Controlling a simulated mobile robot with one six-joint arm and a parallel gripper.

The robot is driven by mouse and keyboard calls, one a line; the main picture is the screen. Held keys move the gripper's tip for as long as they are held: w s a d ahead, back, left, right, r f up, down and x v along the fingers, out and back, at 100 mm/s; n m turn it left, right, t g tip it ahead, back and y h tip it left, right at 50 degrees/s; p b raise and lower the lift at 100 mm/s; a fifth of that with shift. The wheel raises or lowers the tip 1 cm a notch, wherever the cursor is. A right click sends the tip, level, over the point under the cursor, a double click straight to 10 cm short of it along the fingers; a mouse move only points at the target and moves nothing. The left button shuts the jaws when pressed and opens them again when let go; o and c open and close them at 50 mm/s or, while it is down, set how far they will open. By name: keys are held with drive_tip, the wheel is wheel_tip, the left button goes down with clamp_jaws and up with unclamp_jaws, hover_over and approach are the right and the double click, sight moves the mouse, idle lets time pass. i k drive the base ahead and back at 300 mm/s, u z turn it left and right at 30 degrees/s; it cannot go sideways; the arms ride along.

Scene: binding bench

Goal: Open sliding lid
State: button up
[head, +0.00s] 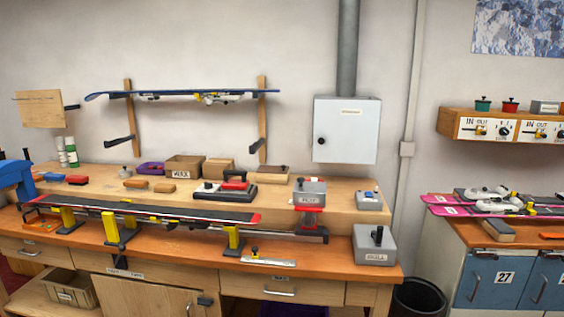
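Several small grey boxes could bear the sliding lid; I cannot tell which one does. A larger grey box (374,248) with a dark knob on top and a label on its front stands at the right end of the bench. A grey box (310,191) with a label sits on a red stand behind the ski. A low grey box (369,202) with a small knob stands to its right on the raised shelf. All three look closed, though lid seams are too small to make out. My gripper is not in view.
A long ski (150,211) lies across yellow supports along the bench (330,262). A grey wall cabinet (346,130) hangs above. A black bin (419,298) stands in the gap before the right-hand bench, which carries pink skis (470,208).

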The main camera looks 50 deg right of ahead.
sight(273, 167)
drive_tip(key=i, duration=1.05)
drive_tip(key=z, duration=5.05)
drive_tip(key=i, duration=0.15)
drive_tip(key=u, duration=2.95)
